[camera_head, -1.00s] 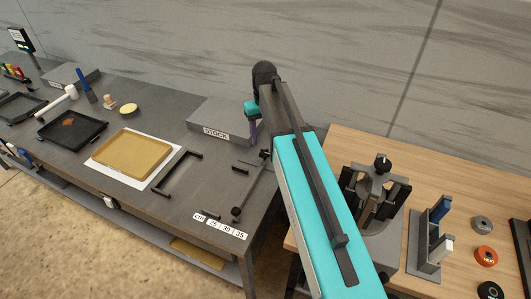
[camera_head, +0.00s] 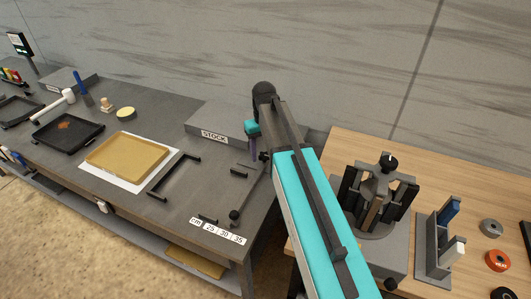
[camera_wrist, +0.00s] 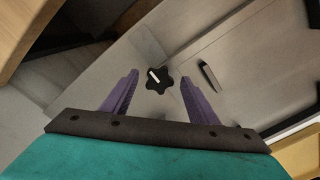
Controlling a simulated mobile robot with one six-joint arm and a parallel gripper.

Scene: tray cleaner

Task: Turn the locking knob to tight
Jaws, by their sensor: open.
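The locking knob (camera_wrist: 156,78) is a black, lobed knob with a white bar mark, seen from above in the wrist view. The white mark runs obliquely. My gripper (camera_wrist: 159,77) is open, with one purple finger on each side of the knob in the picture. Gaps show between the knob and both fingers, and I cannot tell the height between them. In the head view, my gripper (camera_head: 253,148) points down over the grey bench by the STOCK block. A small dark part (camera_head: 265,157) beside the fingers may be the knob, partly hidden by my arm.
The STOCK block (camera_head: 213,137) stands behind my gripper. A black bracket (camera_head: 173,176), a rod with a round end (camera_head: 234,214) and a cm scale (camera_head: 218,231) lie in front. A gold tray (camera_head: 127,157) is left; a wooden table (camera_head: 345,150) with a clamp-like device is right.

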